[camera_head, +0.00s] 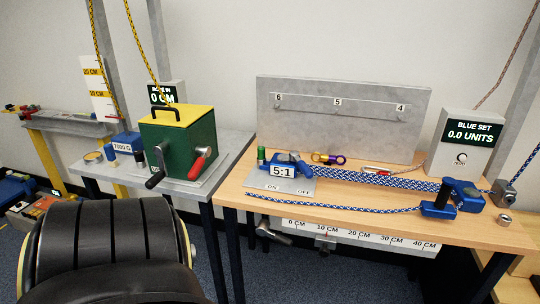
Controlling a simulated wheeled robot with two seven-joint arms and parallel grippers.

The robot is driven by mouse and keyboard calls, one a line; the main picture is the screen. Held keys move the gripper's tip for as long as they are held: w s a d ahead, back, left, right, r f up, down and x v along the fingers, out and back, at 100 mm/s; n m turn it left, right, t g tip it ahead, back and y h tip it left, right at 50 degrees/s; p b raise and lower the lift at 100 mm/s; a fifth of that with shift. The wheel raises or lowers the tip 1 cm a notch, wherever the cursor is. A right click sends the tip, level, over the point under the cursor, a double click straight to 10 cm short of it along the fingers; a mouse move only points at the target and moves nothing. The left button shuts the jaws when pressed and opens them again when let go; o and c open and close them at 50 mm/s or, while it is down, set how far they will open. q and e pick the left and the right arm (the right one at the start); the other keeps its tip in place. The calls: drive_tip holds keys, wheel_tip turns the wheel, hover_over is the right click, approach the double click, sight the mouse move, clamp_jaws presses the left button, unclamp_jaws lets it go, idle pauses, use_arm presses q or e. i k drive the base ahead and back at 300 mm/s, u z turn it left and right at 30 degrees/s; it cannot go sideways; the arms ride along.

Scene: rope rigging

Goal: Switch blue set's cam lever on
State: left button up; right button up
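The blue set lies on the wooden table (350,225). Its left blue block (275,159) carries a 5:1 label, and blue-and-white rope (375,178) runs in several strands to the right blue block (466,202). A grey plate (283,184) marked ON on the left and OFF on the right lies in front of the left block. A blue lever-like part (304,168) slants at the left block's right side, above OFF; it is too small to tell surely if it is the cam lever. Neither gripper shows; a black part of mine fills the lower left.
A display (469,140) reads BLUE SET 0.0 UNITS. A grey board (340,130) stands behind. A green winch box (178,140) with black and red handles sits on the left table. A loose rope tail (340,209) and a centimetre scale (355,238) run along the front edge.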

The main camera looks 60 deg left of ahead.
sight(294, 156)
drive_tip(key=u, duration=1.95)
